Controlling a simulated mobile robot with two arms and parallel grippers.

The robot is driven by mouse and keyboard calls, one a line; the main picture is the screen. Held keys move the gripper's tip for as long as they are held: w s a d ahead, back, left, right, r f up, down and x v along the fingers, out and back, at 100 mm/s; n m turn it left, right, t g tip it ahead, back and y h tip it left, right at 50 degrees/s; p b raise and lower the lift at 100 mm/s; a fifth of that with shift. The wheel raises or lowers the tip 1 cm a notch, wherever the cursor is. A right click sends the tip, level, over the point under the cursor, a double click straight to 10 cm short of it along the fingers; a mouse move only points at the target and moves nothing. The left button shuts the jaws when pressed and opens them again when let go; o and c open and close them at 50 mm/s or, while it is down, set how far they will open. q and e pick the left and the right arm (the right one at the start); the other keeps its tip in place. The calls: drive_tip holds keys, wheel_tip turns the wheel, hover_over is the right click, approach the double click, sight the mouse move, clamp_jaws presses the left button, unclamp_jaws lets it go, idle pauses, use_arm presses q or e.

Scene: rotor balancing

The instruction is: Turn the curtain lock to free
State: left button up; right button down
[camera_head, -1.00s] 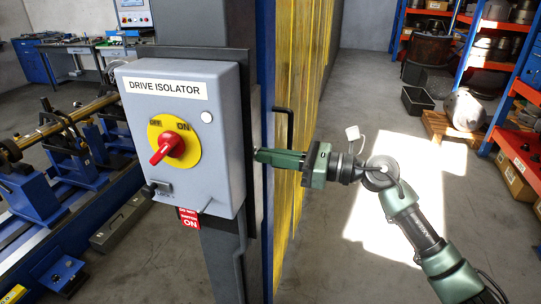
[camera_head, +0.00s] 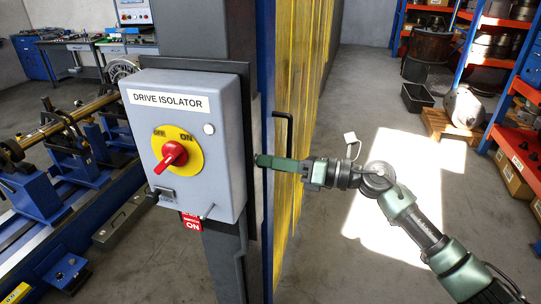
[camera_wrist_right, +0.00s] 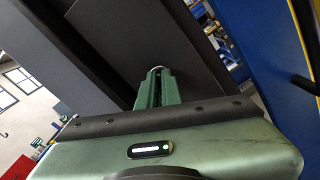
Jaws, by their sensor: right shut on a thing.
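My right gripper (camera_head: 262,161) reaches in from the right to the edge of the post behind the grey drive isolator box (camera_head: 225,150). The right wrist view shows its green fingers (camera_wrist_right: 155,88) together, shut on a small part against a dark surface. Only a pale rounded bit of that part, seemingly the curtain lock (camera_wrist_right: 156,69), shows at the tips. The fingers hide the rest, so its setting cannot be read. The yellow curtain (camera_head: 295,190) hangs right of the post, behind the gripper. My left gripper is not in view.
A black bent handle (camera_head: 284,135) stands just above the right gripper, close to it. The isolator carries a red knob on a yellow disc (camera_head: 193,150). Bare floor (camera_head: 350,120) lies to the right, with orange and blue shelves (camera_head: 490,65) beyond.

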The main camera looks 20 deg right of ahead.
drive_tip(key=shift+w+d+m+p, duration=0.1)
drive_tip(key=shift+m+p, duration=4.25)
drive_tip(key=shift+m, duration=1.65)
drive_tip(key=shift+f, duration=0.1)
drive_tip(key=c, duration=1.6)
unclamp_jaws()
